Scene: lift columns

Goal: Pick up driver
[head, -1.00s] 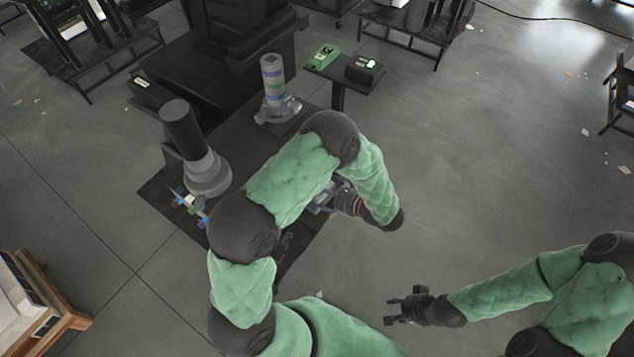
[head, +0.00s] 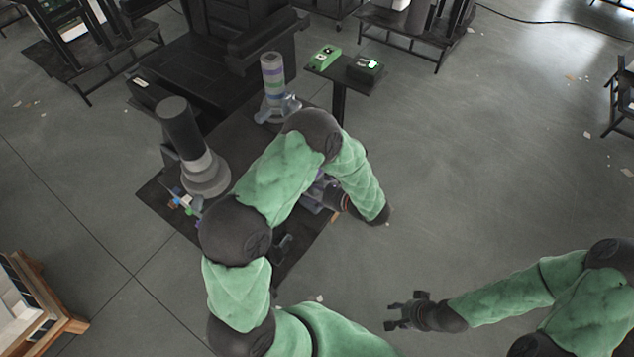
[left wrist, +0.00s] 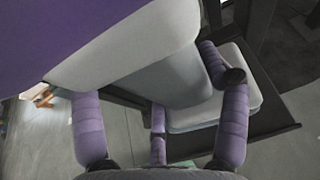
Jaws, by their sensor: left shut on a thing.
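The driver (left wrist: 185,72) fills much of the left wrist view. It has a purple housing at top left, a pale grey handle and a wide grey foot at the right. My left gripper (left wrist: 155,90) is shut on it, with purple fingers on either side of the handle. In the head view my green left arm hides most of the driver; a small grey-purple part (head: 313,192) shows beside the wrist, over the right edge of the dark table. My right gripper (head: 398,313) is open and empty above the floor at lower right.
The dark table (head: 160,205) carries a dark-topped grey column (head: 188,140), a striped column (head: 273,80) and small coloured pieces (head: 183,202). A wooden-framed thing (head: 60,310) is at lower left.

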